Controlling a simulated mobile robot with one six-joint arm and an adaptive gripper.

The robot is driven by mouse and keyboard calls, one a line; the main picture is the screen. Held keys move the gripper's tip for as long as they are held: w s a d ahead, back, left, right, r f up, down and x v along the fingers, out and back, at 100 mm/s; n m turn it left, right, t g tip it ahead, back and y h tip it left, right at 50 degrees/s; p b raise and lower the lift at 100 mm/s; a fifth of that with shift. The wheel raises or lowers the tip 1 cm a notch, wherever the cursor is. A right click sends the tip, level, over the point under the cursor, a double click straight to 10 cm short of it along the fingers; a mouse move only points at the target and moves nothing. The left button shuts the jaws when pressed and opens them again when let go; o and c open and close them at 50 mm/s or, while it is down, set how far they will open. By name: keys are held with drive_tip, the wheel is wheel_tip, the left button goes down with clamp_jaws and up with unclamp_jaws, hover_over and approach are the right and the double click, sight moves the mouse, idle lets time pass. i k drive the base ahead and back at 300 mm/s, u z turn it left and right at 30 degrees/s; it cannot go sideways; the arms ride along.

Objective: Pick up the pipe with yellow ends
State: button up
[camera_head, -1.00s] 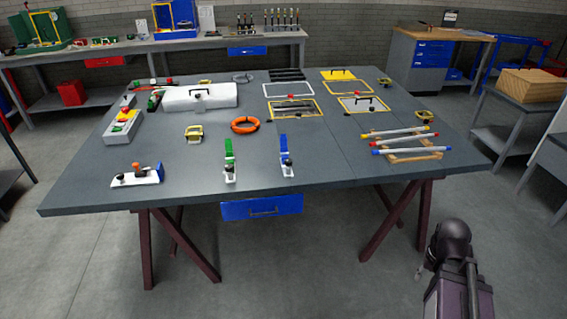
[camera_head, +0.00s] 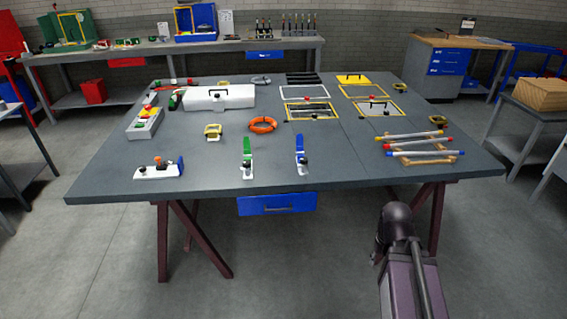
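Three pipes lie side by side on a low wooden rack (camera_head: 428,162) at the right part of the big grey table. The pipe with yellow ends (camera_head: 409,136) is the farthest of the three, with a pale middle. A pipe with red ends (camera_head: 418,143) lies in the middle. A pipe with blue ends (camera_head: 425,153) lies nearest the table's front edge. My dark arm rises at the lower right, in front of the table and apart from the pipes. My gripper's fingers do not show.
The grey table (camera_head: 215,180) also holds an orange ring (camera_head: 262,125), a green clamp (camera_head: 247,155), a blue clamp (camera_head: 300,153), a white case (camera_head: 218,98) and yellow-framed panels (camera_head: 379,108). Trestle legs stand beneath. The floor before the table is clear.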

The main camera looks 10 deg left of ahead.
sight(438, 132)
drive_tip(key=u, duration=0.5)
drive_tip(key=i, duration=0.95)
drive_tip(key=z, duration=0.05)
